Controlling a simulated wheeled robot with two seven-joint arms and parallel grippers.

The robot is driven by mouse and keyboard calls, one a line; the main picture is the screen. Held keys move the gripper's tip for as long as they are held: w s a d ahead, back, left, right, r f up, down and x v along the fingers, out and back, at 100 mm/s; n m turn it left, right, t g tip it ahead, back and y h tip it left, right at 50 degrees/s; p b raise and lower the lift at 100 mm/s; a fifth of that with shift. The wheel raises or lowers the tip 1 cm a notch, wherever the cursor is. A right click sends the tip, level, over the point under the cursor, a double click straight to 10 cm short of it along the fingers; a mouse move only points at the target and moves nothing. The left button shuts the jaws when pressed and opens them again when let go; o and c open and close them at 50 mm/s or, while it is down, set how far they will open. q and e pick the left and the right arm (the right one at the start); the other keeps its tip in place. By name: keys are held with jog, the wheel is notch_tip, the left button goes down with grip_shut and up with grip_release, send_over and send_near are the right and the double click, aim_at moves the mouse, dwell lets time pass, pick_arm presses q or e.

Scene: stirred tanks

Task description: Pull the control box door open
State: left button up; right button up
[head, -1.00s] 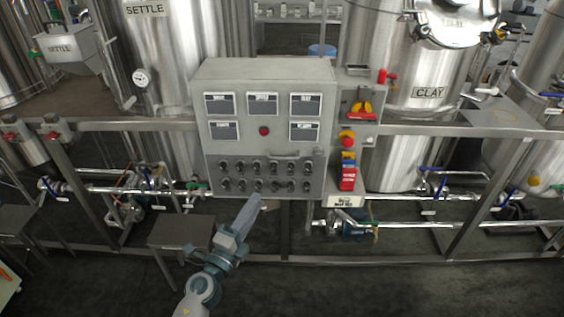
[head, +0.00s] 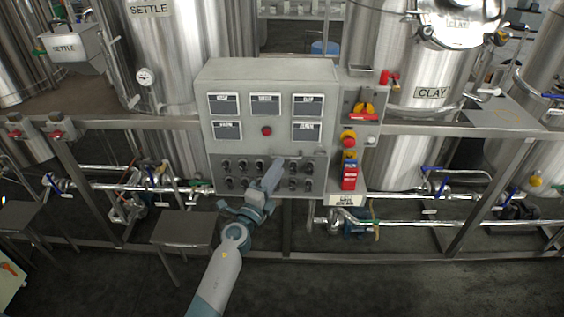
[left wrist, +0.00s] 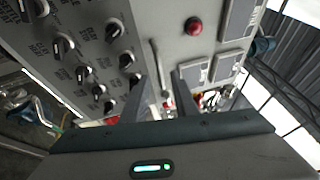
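The grey control box (head: 268,110) stands upright in the middle of the head view, with label plates, a red light (head: 266,130) and rows of black knobs (head: 236,175) on its front. The door front looks flush and closed. In the left wrist view the slim grey door handle (left wrist: 157,66) lies just ahead of the space between my fingers. My left gripper (head: 275,166) is in front of the knob panel and hides several knobs and part of the handle. In the left wrist view its two fingers (left wrist: 164,84) are apart with nothing gripped. Contact with the handle cannot be told. My right gripper is not in view.
A side panel with a red-and-yellow switch (head: 362,109) and a red emergency button (head: 348,141) adjoins the box on the right. Steel tanks (head: 425,70) stand behind. Pipes and a frame rail (head: 450,131) run alongside. A small grey table (head: 183,228) stands below left; the floor in front is open.

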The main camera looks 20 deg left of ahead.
aim_at(267, 150)
pick_arm(q)
jog(key=shift+x, duration=1.95)
grip_shut()
jog(key=shift+f, duration=0.1)
